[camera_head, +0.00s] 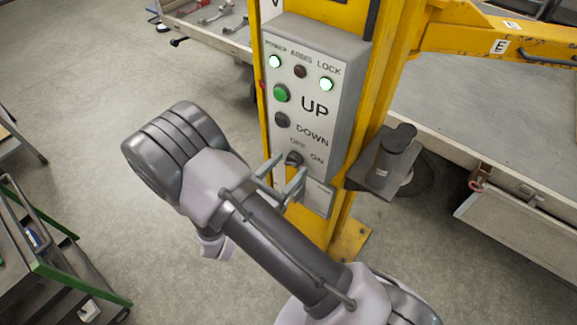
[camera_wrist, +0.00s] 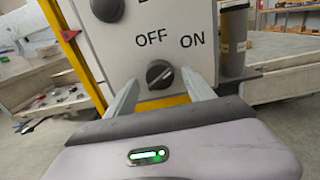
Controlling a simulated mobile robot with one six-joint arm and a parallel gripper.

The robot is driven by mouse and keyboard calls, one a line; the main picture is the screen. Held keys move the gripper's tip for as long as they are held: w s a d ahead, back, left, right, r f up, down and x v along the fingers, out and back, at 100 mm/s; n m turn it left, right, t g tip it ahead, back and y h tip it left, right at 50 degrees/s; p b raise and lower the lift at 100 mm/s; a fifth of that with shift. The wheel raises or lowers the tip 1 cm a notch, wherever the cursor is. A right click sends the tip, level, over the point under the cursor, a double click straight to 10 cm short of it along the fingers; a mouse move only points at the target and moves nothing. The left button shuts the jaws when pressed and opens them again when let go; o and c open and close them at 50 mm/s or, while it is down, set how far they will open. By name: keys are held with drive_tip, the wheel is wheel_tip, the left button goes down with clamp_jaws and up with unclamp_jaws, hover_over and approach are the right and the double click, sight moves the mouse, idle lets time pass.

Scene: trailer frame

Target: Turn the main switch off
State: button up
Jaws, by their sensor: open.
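The main switch is a dark rotary knob (camera_head: 294,158) low on the grey control box (camera_head: 346,82), below the OFF and ON labels. In the wrist view the knob (camera_wrist: 159,74) sits between the fingertips; its raised grip looks slanted toward the ON side. My gripper (camera_head: 285,173) is open, with one finger on each side of the knob. In the wrist view my gripper (camera_wrist: 157,84) has clear gaps beside the knob; I cannot tell how far the tips are from the panel.
Above the knob are a green UP button (camera_head: 281,94), a dark DOWN button (camera_head: 282,119) and lit POWER (camera_head: 275,61) and LOCK (camera_head: 326,84) lamps. The box is on a yellow post (camera_head: 393,75). A dark cylinder on a bracket (camera_head: 398,140) stands to the right.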

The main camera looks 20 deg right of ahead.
drive_tip(key=shift+w+d, duration=0.2)
drive_tip(key=shift+d, duration=0.05)
clamp_jaws()
